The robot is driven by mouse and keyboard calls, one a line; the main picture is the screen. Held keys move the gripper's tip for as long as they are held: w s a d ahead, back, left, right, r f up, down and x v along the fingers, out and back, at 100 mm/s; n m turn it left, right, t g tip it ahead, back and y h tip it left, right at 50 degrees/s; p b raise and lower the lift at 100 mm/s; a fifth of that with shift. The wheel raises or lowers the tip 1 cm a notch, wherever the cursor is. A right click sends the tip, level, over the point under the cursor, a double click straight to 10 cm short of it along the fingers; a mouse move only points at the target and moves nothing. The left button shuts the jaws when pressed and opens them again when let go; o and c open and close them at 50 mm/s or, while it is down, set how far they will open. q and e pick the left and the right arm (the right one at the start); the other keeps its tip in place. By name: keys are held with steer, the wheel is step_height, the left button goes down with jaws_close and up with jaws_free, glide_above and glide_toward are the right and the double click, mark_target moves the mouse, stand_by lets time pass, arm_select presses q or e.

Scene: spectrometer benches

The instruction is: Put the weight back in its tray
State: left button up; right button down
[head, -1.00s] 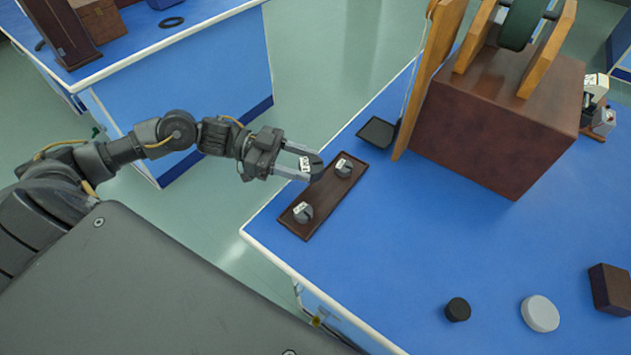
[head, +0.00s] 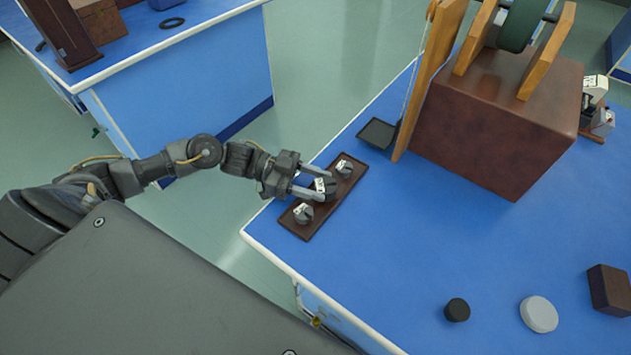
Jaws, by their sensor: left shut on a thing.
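My left gripper (head: 312,188) is shut on a dark grey weight (head: 330,188) with a white label. It holds the weight over the middle of the brown wooden tray (head: 322,220), between two other weights. One labelled weight (head: 344,167) sits at the tray's far end and another (head: 303,213) at its near end. I cannot tell whether the held weight touches the tray. The tray lies near the left edge of the blue bench. My right gripper is not in view.
A small black pan (head: 378,133) hangs beside a wooden post (head: 418,95), close behind the tray. A large brown block (head: 500,130) carries a green wheel. A black disc (head: 457,310), a white disc (head: 539,314) and a brown box (head: 609,290) lie at right. The middle bench top is clear.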

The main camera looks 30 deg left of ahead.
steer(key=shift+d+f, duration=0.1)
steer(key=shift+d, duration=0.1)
arm_select(q)
steer(key=o, duration=1.1)
steer(key=shift+f, duration=0.1)
steer(key=shift+c, duration=0.2)
steer(key=shift+r, duration=0.2)
steer(key=v, duration=0.3)
steer(key=b+v, duration=0.1)
steer(key=v, duration=0.3)
steer(key=shift+a+f, duration=0.15)
steer(key=shift+a, duration=0.2)
steer(key=v, duration=0.4)
steer(key=shift+a+b, duration=0.15)
steer(key=shift+b, duration=0.15)
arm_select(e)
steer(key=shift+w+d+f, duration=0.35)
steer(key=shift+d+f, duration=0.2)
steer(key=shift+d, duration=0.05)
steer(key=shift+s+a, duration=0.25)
